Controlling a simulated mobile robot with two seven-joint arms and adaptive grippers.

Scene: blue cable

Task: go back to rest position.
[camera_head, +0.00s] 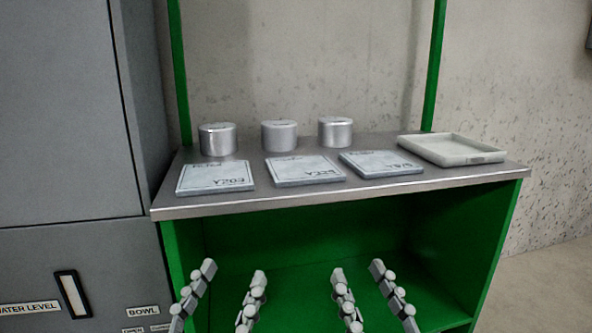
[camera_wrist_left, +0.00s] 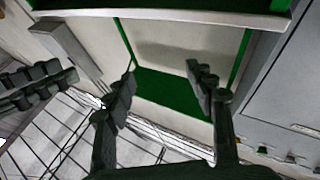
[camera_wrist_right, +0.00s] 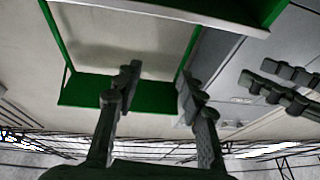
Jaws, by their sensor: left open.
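My left gripper (camera_head: 233,273) is low in the head view, in front of the green workbench (camera_head: 182,265) and below its top. Its fingers are apart with nothing between them, as the left wrist view also shows (camera_wrist_left: 161,72). My right gripper (camera_head: 357,272) is beside it to the right at a similar height. Its fingers are also apart and empty, as in the right wrist view (camera_wrist_right: 158,76). Neither gripper touches anything that I can see. No blue cable shows in any view.
The grey bench top (camera_head: 270,199) bears three metal cylinders, including the left one (camera_head: 218,140), three flat labelled plates, including the middle one (camera_head: 304,169), and a shallow tray (camera_head: 452,149) at right. A grey cabinet (camera_head: 60,120) stands at left. The open green shelf is empty where visible.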

